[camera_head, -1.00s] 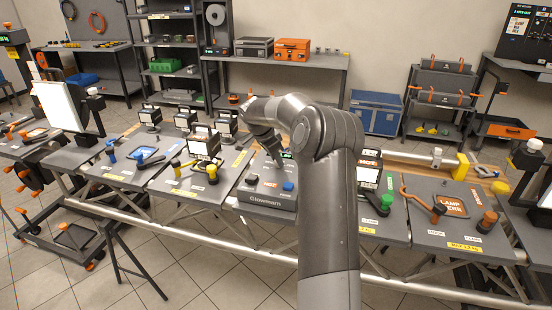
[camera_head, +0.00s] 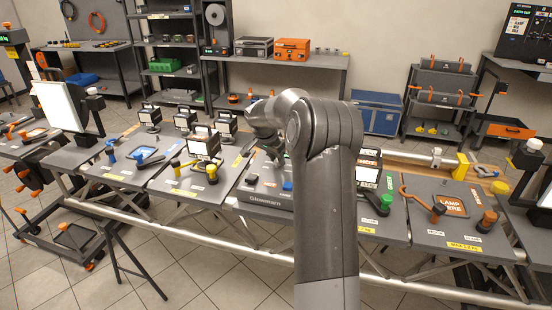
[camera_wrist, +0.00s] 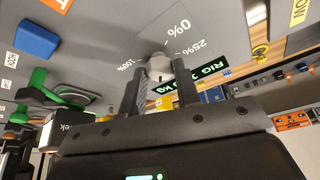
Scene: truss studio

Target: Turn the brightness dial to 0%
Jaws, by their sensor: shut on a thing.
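The brightness dial (camera_wrist: 158,65) is a small pale knob on a grey panel in the wrist view. Printed marks 0%, 25% and 100% stand around it; which one it points at I cannot tell. My gripper (camera_wrist: 162,76) has one finger on each side of the dial and is shut on it. In the head view the grey console marked Glowmann (camera_head: 265,199) sits on the bench, and my arm hides the dial and most of the gripper there.
A blue button (camera_wrist: 37,39) and a green-handled clamp (camera_wrist: 58,97) lie left of the dial in the wrist view. A green-lettered display (camera_wrist: 207,75) is close to the right finger. Lamps (camera_head: 205,144) stand left of the console; a green knob (camera_head: 386,201) is to its right.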

